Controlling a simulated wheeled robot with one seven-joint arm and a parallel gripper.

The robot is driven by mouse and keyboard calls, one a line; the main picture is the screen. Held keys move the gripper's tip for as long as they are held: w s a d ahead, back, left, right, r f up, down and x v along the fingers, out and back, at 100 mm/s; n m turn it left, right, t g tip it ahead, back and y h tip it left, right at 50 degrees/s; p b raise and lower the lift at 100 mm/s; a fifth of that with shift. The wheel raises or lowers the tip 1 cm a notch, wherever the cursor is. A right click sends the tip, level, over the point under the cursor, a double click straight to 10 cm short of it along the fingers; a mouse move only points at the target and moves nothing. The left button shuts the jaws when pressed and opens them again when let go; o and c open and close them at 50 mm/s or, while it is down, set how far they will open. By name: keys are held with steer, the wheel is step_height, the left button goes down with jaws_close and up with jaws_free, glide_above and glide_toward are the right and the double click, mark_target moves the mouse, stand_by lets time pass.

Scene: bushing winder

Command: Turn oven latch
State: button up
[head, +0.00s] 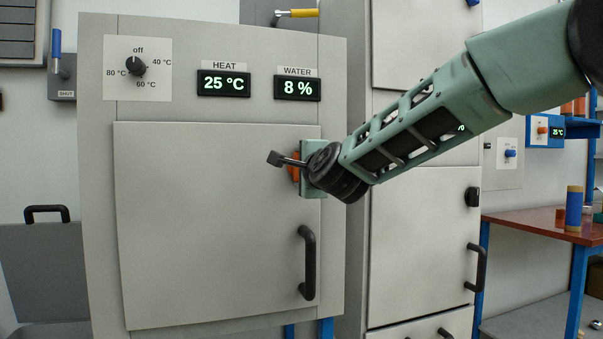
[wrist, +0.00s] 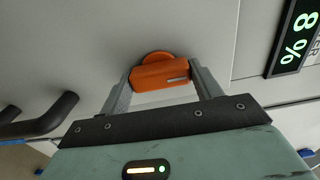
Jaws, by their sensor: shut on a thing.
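The oven is a grey cabinet with a large closed door (head: 205,225). Its latch is an orange knob (wrist: 160,72) on the door's right edge, with a small light mark on its face. My gripper (wrist: 163,85) has one finger on each side of the orange latch and is shut on it. In the head view the latch (head: 295,170) is mostly hidden behind my gripper (head: 297,164) and wrist. A black door handle (head: 307,262) is below the latch; the handle also shows at the left of the wrist view (wrist: 45,118).
Above the door are a dial (head: 136,66) pointing near off, a heat display (head: 223,83) reading 25 °C and a water display (head: 297,88) reading 8 %. A grey cabinet (head: 420,245) stands to the right. A red-topped table (head: 540,226) is farther right.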

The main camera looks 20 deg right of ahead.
stand_by(0.3)
steer(key=o, duration=1)
steer(key=shift+s, duration=0.1)
steer(key=s, duration=1.7)
steer(key=shift+s, duration=0.1)
